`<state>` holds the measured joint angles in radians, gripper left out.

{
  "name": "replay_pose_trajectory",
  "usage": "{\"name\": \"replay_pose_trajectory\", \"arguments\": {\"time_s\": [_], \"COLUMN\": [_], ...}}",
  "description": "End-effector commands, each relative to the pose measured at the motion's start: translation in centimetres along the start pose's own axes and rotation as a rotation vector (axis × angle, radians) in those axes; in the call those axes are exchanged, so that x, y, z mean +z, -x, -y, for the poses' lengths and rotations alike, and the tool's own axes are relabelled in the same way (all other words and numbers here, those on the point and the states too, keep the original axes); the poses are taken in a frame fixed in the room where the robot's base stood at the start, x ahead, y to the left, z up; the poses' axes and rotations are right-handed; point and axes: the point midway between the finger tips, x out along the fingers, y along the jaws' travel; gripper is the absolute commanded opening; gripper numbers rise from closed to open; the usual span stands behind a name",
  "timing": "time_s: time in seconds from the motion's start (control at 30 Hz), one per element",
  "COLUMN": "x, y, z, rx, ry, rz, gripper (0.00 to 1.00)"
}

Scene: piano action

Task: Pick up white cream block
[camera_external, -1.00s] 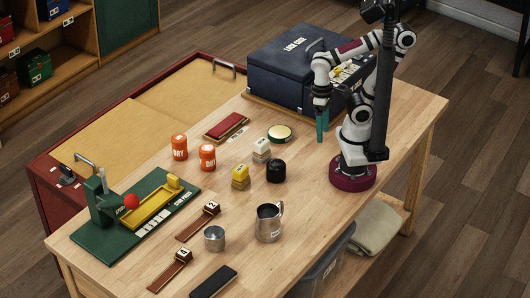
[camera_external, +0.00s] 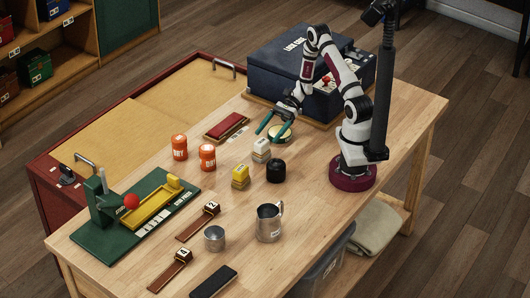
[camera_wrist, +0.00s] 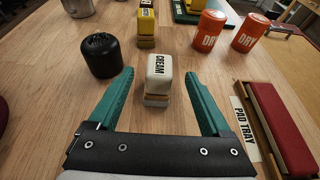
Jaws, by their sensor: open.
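The white cream block (camera_external: 261,146) stands upright on the table, white on top with a tan lower part. In the wrist view the block (camera_wrist: 159,74) shows its "CREAM" label, ahead of and between my fingertips. My gripper (camera_external: 271,130) is open and empty, with green fingers spread wide. In the wrist view my gripper (camera_wrist: 164,88) has one finger on each side of the line to the block. I cannot tell how high the fingertips are.
A black round jar (camera_external: 276,170) stands close beside the block, and a yellow block (camera_external: 240,177) is nearby. Two orange "DRY" jars (camera_wrist: 208,31) stand farther off. A red pad tray (camera_wrist: 282,125) lies to the right in the wrist view. The navy case (camera_external: 290,75) stands behind.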

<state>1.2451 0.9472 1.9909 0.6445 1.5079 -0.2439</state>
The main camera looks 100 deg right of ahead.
Motion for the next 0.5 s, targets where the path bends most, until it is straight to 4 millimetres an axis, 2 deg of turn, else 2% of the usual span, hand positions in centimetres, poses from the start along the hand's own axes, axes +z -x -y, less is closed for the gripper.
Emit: {"name": "replay_pose_trajectory", "arguments": {"time_s": [0.23, 0.33, 0.5], "x": [-0.3, -0.3, -0.3], "y": [-4.4, -5.1, -5.1], "z": [-0.1, -0.1, -0.1], "rx": [0.006, 0.005, 0.003], "ry": [0.002, 0.002, 0.002], "rz": [0.000, -0.001, -0.001], "gripper": [0.82, 0.82, 0.82]}}
